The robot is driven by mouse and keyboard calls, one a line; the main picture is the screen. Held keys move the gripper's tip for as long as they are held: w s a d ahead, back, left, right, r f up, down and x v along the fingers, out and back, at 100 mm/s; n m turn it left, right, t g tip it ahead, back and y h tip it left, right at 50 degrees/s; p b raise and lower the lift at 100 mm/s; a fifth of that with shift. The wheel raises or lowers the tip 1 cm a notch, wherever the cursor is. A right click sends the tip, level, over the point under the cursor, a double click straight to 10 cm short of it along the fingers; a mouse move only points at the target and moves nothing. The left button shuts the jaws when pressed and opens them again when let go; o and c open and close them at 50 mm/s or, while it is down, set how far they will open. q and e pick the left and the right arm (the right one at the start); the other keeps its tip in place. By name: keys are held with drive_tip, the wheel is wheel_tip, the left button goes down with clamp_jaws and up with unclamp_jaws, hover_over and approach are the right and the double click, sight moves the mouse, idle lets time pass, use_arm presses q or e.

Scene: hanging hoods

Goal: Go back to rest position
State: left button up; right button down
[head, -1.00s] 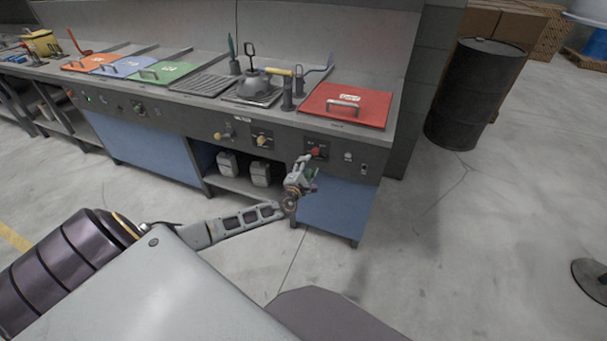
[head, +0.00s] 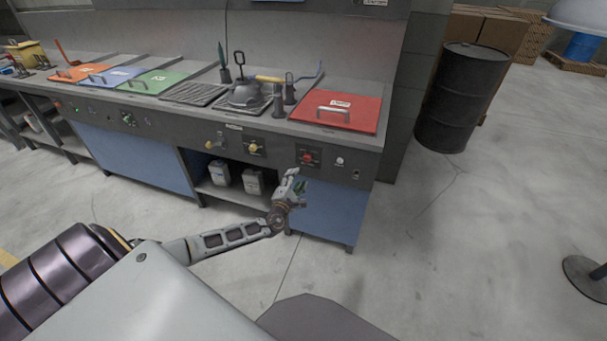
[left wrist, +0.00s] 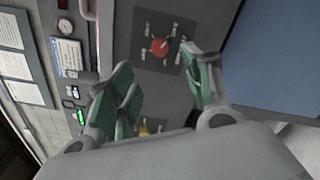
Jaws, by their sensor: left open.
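My left gripper (head: 297,183) is open and empty in front of the bench's front panel, below and slightly left of a red knob (head: 307,158). In the left wrist view the green-padded fingers of my left gripper (left wrist: 165,95) are spread apart, and the red knob (left wrist: 159,47) shows beyond them on its dark plate. The fingers look apart from the knob. My right gripper is in neither view.
A black drum (head: 459,98) stands right of the bench. Open floor (head: 450,250) lies to the right.

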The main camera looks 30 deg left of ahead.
use_arm(q)
drive_tip(key=s+a+f+n+g+p, duration=0.1)
drive_tip(key=s+f+n+g, duration=0.2)
drive_tip(key=s+f+n, duration=0.55)
drive_tip(key=s+a+f+n+g+p, duration=0.15)
drive_tip(key=s+f+n+g, duration=0.35)
drive_tip(key=f, duration=0.6)
drive_tip(key=s+a+f+n+g+p, duration=0.1)
drive_tip(key=s+f+n+g, duration=0.1)
drive_tip(key=s+f+n, duration=0.7)
drive_tip(key=s+d+f+n+g+h+p, duration=0.1)
drive_tip(key=s+d+f+n, duration=0.3)
drive_tip(key=s, duration=0.6)
drive_tip(key=s+d+f+n+g+h+p, duration=0.1)
drive_tip(key=s+d+f+n+g, duration=0.2)
drive_tip(key=s+n, duration=0.6)
drive_tip(key=s+d+f+n+g+h+p, duration=0.1)
drive_tip(key=s+d+f+n+g, duration=0.1)
drive_tip(key=s+d+f+n, duration=0.5)
drive_tip(key=s+f, duration=0.2)
drive_tip(key=s, duration=0.3)
drive_tip(key=shift+p, duration=0.4)
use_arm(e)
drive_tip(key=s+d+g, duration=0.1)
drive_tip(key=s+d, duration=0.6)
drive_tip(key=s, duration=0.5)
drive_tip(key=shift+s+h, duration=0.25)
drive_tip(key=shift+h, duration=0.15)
